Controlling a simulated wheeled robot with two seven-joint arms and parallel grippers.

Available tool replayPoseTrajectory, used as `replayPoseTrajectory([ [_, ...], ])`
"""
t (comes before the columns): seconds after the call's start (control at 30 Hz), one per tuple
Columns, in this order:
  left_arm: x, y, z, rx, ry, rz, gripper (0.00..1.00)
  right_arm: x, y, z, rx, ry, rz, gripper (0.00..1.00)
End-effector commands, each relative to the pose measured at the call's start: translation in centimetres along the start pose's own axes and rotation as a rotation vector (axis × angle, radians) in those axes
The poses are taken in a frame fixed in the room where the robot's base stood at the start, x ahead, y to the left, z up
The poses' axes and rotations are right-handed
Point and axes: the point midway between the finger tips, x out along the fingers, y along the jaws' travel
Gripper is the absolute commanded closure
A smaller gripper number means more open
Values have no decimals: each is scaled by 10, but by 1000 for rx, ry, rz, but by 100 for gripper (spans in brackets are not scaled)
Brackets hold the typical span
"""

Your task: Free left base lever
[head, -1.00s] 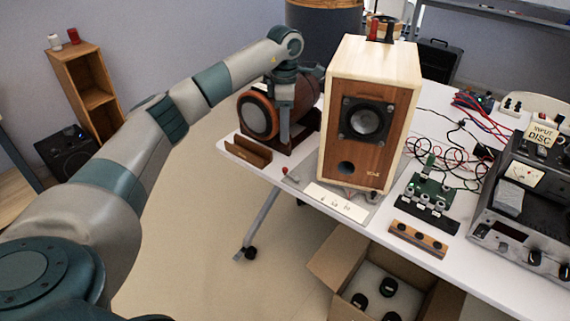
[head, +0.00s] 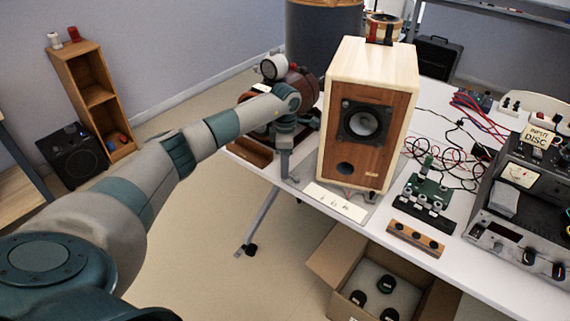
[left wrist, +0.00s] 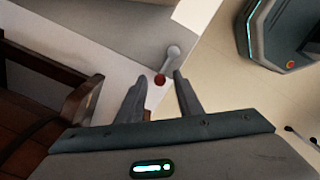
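The left base lever shows in the left wrist view as a short grey rod (left wrist: 173,53) with a red ball knob (left wrist: 160,80). It lies at the edge of the grey base plate (left wrist: 100,35) under the wooden speaker (head: 366,125). My left gripper (left wrist: 159,77) is open, its two fingers on either side of the knob in that picture. I cannot tell whether a finger touches it. In the head view my left gripper (head: 285,172) points down at the table's front edge, left of the speaker, and hides the lever. My right gripper is not in view.
A white card (head: 335,203) lies before the speaker. A dark wooden rack (head: 247,150) stands close to my left gripper. A green circuit board (head: 428,190), cables and an amplifier (head: 525,215) fill the right. An open cardboard box (head: 335,262) is below the table edge.

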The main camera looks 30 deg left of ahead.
Motion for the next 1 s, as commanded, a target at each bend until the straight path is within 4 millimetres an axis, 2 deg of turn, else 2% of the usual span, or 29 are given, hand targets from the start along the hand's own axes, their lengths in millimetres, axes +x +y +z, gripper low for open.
replayPoseTrajectory([
  [0.27, 1, 0, 0, 0, 0, 0, 67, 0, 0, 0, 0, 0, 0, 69],
  [0.33, 1, 0, 0, 0, 0, 0, 79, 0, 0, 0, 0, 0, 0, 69],
  [0.4, 1, 0, 0, 0, 0, 0, 96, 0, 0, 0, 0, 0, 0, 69],
  [0.43, 1, 0, 0, 0, 0, 0, 100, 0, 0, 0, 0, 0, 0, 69],
  [0.77, 0, 0, -1, -15, 1, 1, 100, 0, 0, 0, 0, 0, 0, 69],
  [1.0, 0, -3, -4, -91, 2, 1, 100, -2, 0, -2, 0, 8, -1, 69],
])
